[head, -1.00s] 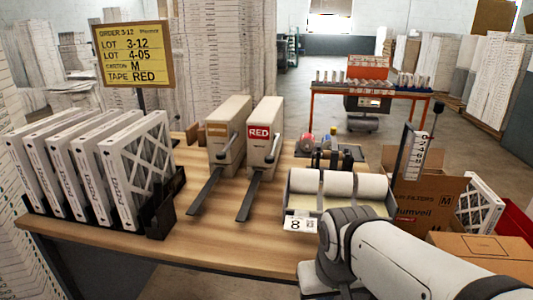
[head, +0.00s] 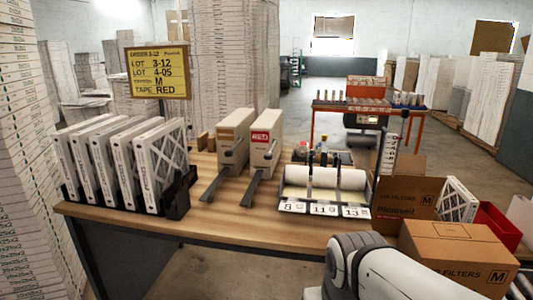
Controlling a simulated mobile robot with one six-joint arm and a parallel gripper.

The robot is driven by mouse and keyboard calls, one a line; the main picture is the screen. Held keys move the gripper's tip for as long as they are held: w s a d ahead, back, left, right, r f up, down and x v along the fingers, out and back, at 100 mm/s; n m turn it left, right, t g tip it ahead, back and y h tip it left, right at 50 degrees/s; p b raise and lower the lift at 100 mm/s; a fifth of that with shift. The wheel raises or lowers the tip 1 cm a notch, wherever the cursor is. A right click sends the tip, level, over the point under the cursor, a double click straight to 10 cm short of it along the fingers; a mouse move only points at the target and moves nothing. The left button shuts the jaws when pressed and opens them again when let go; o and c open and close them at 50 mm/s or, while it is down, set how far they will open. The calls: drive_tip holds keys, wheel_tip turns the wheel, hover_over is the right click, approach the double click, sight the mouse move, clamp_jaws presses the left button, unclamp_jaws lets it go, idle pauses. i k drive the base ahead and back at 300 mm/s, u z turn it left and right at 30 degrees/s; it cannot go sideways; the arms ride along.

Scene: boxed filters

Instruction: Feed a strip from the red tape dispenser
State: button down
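The red tape dispenser (head: 265,143) is a tall pale box with a red label. It stands on the wooden table (head: 240,221) with its dark lever (head: 270,156) on the right side and a dark chute (head: 254,187) sloping toward the front. A similar dispenser with a tan label (head: 231,138) stands just left of it. The yellow order sign (head: 158,73) reads lots 3-12 and 4-05 and tape RED; its carton line is blurred. My white arm enters at the lower right, apart from the table. My gripper is not in view.
White framed filters (head: 122,165) stand in a black rack at the left. A roll holder (head: 325,185) with number cards 8, 11 and 13 sits right of the dispensers. An open carton (head: 403,190), a closed carton (head: 458,253) and a red bin (head: 496,226) are at the right.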

sight(268, 155)
drive_tip(key=u, duration=0.15)
drive_tip(key=i, duration=0.9)
drive_tip(key=z, duration=0.05)
